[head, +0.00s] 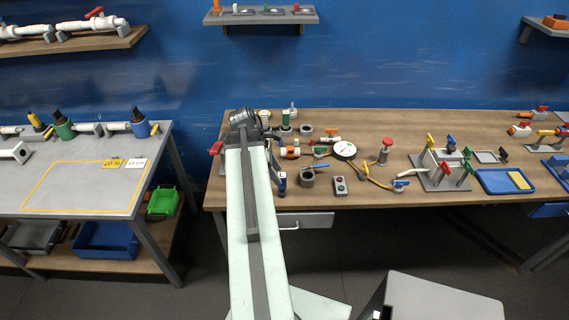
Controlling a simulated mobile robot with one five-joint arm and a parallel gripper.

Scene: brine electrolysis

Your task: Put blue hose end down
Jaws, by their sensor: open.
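My arm reaches forward over the left part of the wooden bench (470,135). My gripper (246,118) is at its far end, near the back left of the bench top. It is open; its fingertips are small and hard to make out, and I see nothing held in it. A blue piece (400,184) lies on the bench at the end of a thin yellow hose (376,181), near the front edge. I cannot tell for certain that it is the blue hose end. Another blue piece (282,182) stands just right of my arm, partly beside the front edge.
A round white gauge (344,150), a red-topped post (385,151), a grey two-button box (340,187) and a valve stand (437,172) crowd the bench middle. A blue tray (490,181) lies right. The left table (90,185) is mostly clear inside its yellow outline.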

